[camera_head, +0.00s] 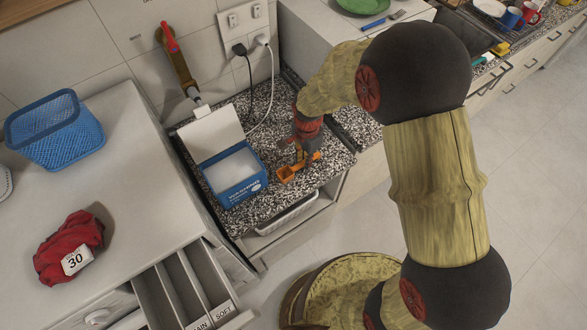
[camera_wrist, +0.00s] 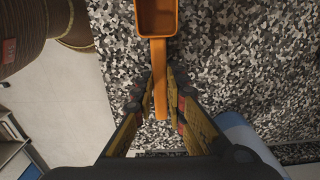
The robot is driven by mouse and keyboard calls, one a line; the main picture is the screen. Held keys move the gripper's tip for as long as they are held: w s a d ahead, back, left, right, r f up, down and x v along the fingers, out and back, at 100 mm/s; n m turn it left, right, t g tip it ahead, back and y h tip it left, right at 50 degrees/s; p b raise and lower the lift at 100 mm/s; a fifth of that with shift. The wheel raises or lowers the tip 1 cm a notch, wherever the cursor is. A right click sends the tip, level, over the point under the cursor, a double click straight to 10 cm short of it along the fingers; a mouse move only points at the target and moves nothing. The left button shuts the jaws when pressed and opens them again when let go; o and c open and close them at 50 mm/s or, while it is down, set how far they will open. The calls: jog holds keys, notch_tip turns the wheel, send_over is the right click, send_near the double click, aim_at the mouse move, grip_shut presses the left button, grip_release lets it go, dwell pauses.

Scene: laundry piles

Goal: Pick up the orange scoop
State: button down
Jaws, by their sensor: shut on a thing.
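The orange scoop (camera_head: 289,173) is over the speckled counter (camera_head: 332,163), just right of the blue detergent box. In the wrist view, the scoop's bowl (camera_wrist: 157,18) is at the top and its handle runs down between my fingers. My gripper (camera_head: 304,154) is shut on the handle; in the wrist view the fingertips (camera_wrist: 160,76) sit on either side of it. I cannot tell whether the scoop touches the counter or is slightly above it.
The open blue box (camera_head: 240,190) of white powder stands close left of my gripper. A black cable and a white cable (camera_head: 272,92) hang behind. A blue basket (camera_head: 62,150) and a red cloth bundle (camera_head: 66,240) labelled 30 are on the left white top. Open drawer compartments (camera_head: 172,280) are below.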

jog(key=shift+r, duration=0.15)
jog(key=shift+r, duration=0.25)
jog(key=r, duration=0.3)
jog(key=shift+s+a+r+p, duration=0.1)
jog(key=shift+s+r+p, duration=0.1)
jog(key=shift+s+p, duration=0.2)
jog(key=s+a+r+p, duration=0.1)
jog(key=s+a+r, duration=0.1)
jog(key=s+r, duration=0.6)
jog(key=s, duration=0.5)
jog(key=shift+a+r+p, duration=0.3)
jog(key=shift+r+p, duration=0.05)
jog(key=shift+r, duration=0.05)
